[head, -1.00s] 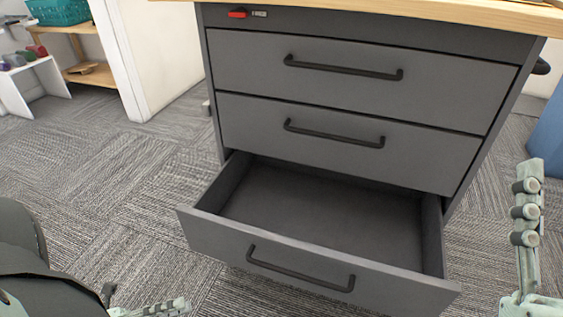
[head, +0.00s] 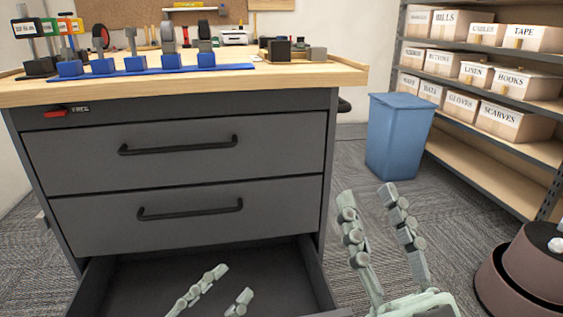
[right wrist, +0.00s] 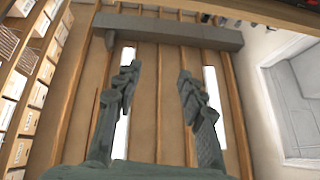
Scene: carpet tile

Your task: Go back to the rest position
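The grey drawer cabinet (head: 180,153) stands under a wooden bench top, and its bottom drawer (head: 140,285) is pulled open; the part of the drawer in view is bare. My left gripper (head: 229,283) shows its two fingers apart in front of the open drawer, at the bottom edge of the head view; its base is cut off. My right gripper (head: 371,194) points upward, right of the cabinet, with its fingers apart and nothing between them. In the right wrist view the right gripper (right wrist: 158,75) is open and empty.
A blue bin (head: 397,140) stands on the carpet right of the cabinet. A shelf with labelled boxes (head: 515,120) runs along the right. Blue-based items and tools stand on the bench top (head: 300,77). Carpet is clear between cabinet and bin.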

